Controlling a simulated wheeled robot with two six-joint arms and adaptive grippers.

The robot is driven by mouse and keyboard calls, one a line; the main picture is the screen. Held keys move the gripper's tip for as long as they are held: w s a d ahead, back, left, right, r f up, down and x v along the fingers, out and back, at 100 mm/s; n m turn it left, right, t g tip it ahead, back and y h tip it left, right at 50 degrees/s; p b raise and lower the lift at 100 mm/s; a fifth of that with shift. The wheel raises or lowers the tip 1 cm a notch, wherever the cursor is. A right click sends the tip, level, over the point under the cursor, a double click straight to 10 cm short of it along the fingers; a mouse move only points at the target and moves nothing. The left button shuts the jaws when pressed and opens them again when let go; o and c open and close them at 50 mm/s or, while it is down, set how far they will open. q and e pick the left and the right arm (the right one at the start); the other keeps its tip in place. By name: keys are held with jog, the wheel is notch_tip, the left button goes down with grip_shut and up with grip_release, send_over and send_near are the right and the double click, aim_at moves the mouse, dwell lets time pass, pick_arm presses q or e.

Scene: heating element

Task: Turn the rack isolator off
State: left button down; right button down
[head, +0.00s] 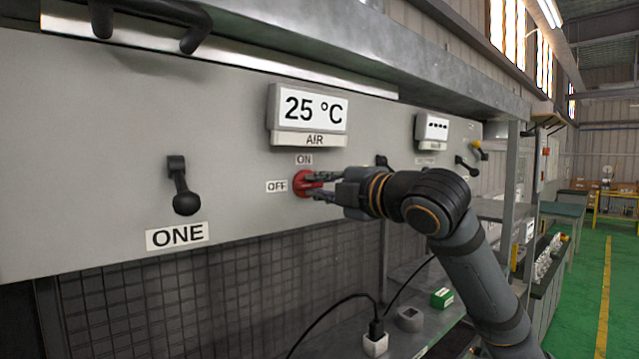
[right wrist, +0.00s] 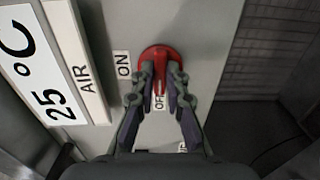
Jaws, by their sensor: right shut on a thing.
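The rack isolator is a red rotary knob (head: 307,184) on the grey panel, below the AIR display. An ON label (head: 304,160) sits above it and an OFF label (head: 277,186) to its left. My right gripper (head: 318,187) is shut on the knob. In the right wrist view, its two fingers (right wrist: 160,84) lie on either side of the red knob's handle (right wrist: 160,54). There the handle points down toward the OFF label (right wrist: 159,102), which is partly hidden between the fingers. The ON label is at the left. My left gripper is not in view.
A black lever (head: 183,195) marked ONE is left of the knob. The 25 °C display (head: 309,110) is just above. A metal shelf (head: 350,45) overhangs the panel.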

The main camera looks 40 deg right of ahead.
jog(key=shift+f, duration=0.15)
dwell(0.3)
jog(key=c, duration=1.4)
grip_release()
jog(key=shift+o, duration=0.2)
jog(key=shift+a, duration=0.1)
